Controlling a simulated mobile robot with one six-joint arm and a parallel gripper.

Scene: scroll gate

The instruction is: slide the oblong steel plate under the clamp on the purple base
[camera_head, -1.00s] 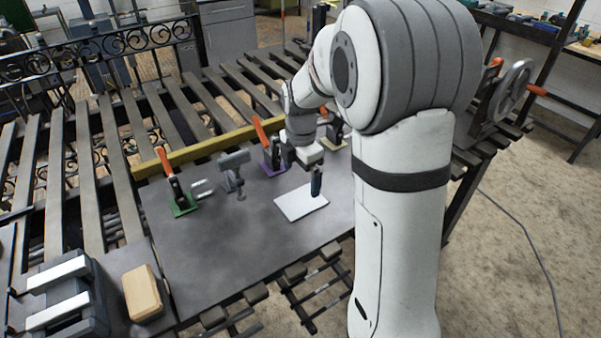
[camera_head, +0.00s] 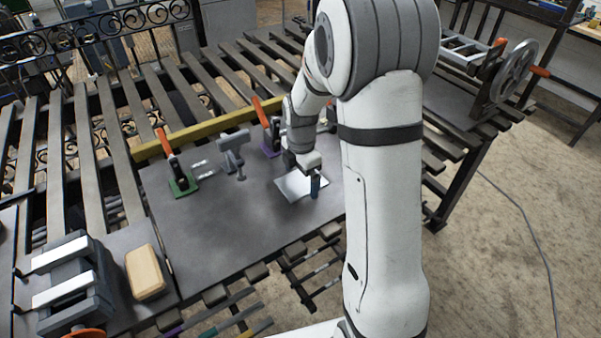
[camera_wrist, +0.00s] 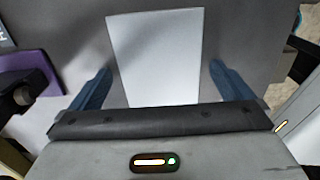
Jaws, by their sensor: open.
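The oblong steel plate (camera_head: 292,187) lies flat on the grey table, pale and shiny. In the wrist view the plate (camera_wrist: 155,50) lies between the two blue fingers, with a gap on each side. My gripper (camera_wrist: 160,70) is open and holds nothing. In the head view my gripper (camera_head: 308,182) is low over the plate's right part, and its wrist hides some of the plate. The purple base (camera_head: 269,152) with its orange-handled clamp (camera_head: 265,118) stands behind and left of the plate. The purple base (camera_wrist: 40,68) is at the left in the wrist view.
A grey clamp-like tool (camera_head: 234,150) stands left of the purple base. A green base (camera_head: 183,185) with an orange-handled clamp is farther left. A yellow bar (camera_head: 205,130) runs behind them. A tan block (camera_head: 145,272) lies front left. The table's middle is clear.

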